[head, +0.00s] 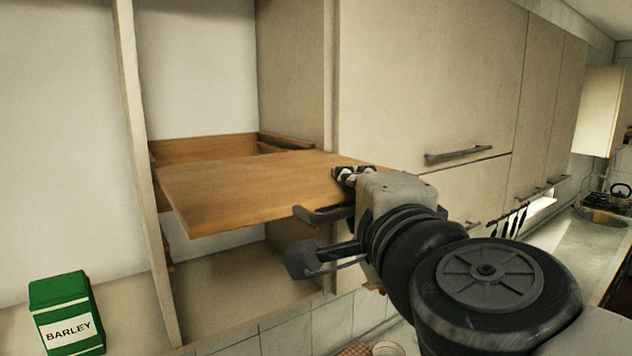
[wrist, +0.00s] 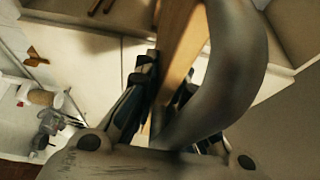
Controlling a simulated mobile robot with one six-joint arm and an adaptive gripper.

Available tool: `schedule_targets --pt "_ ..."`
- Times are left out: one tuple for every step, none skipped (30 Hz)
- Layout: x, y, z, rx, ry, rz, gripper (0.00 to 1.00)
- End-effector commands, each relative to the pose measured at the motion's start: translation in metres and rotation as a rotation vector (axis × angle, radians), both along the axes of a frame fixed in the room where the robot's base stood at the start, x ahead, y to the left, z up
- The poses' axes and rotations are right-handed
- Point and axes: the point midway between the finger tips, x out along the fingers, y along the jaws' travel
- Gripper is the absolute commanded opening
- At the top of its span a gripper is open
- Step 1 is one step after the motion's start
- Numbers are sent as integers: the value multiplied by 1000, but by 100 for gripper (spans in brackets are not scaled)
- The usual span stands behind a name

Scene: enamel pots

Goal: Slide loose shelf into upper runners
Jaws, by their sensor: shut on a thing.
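The loose shelf (head: 245,190) is a flat wooden board at the open cabinet bay in the head view. Its near left corner juts out in front of the bay and it looks tilted. My gripper (head: 353,174) is shut on the board's right end. In the wrist view the board (wrist: 178,50) runs up between the fingers of my gripper (wrist: 162,95). A wooden runner (head: 285,140) shows on the bay's right wall, above the board. A wooden strip (head: 200,149) lies behind the board. I cannot tell whether the board touches any runner.
The bay's left upright (head: 138,150) stands close to the board's left edge. Closed cabinet doors (head: 430,90) with a bar handle (head: 458,154) flank the bay on the right. A green barley box (head: 62,308) stands at lower left. The bay floor (head: 225,285) is clear.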

Motion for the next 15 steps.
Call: schedule_targets --pt "2 2 -2 -2 6 2 0" --pt "2 2 -2 -3 5 3 0" --pt "2 3 -2 -4 6 3 0" --pt "2 4 -3 -6 7 4 0" --pt "2 5 -3 -7 8 4 0" --pt "3 6 -3 -8 8 5 0" --pt "3 7 -3 -9 9 5 0" --pt "3 8 -4 -10 9 5 0" --pt "3 8 -4 -11 9 5 0" --pt "3 8 -4 -11 10 5 0" --pt "3 8 -4 -11 10 5 0" --pt "3 8 -4 -11 10 5 0" --pt "3 9 -5 -12 10 5 0" --pt "3 9 -5 -12 10 6 0" --pt "3 9 -5 -12 10 6 0"
